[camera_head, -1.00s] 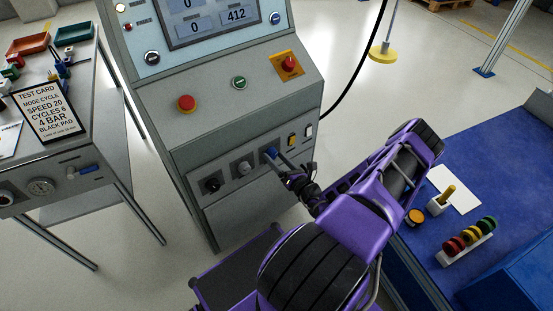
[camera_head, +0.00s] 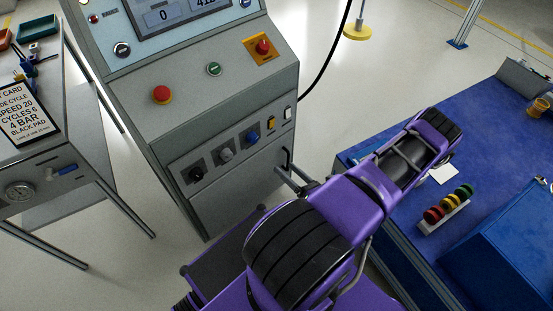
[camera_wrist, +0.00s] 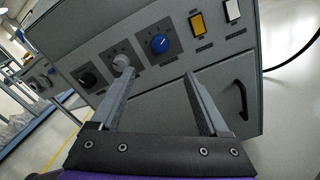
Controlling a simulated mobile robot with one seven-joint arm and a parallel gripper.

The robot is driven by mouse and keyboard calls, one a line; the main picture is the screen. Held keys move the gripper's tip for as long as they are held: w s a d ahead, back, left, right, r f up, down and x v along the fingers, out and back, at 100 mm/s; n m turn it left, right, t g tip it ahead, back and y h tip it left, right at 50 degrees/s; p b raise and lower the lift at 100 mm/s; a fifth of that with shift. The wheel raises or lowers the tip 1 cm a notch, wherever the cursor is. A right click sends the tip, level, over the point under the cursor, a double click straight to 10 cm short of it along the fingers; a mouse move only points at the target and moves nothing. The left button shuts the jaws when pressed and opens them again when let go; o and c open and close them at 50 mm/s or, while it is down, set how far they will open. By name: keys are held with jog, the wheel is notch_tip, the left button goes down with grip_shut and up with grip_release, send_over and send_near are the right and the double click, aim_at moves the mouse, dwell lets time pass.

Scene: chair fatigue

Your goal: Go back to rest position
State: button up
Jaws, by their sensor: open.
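My gripper (camera_wrist: 155,82) is open and empty in the wrist view, its two grey fingers spread apart in front of the control cabinet (camera_wrist: 170,85). In the wrist view the fingers show below a blue knob (camera_wrist: 159,43), with a grey knob (camera_wrist: 121,63) and a black knob (camera_wrist: 88,80) to its left. In the head view my purple arm reaches toward the cabinet's lower front, and the gripper is largely hidden behind the arm. The blue knob (camera_head: 252,136) shows clear of the arm there.
A blue table (camera_head: 370,150) on the right holds a rack of coloured discs (camera_head: 447,208) and a blue bin (camera_head: 510,255). A grey bench (camera_head: 65,110) with a test card (camera_head: 28,113) stands at left. A black handle (camera_wrist: 240,99) sticks out of the cabinet front.

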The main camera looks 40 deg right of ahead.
jog(key=shift+s, duration=1)
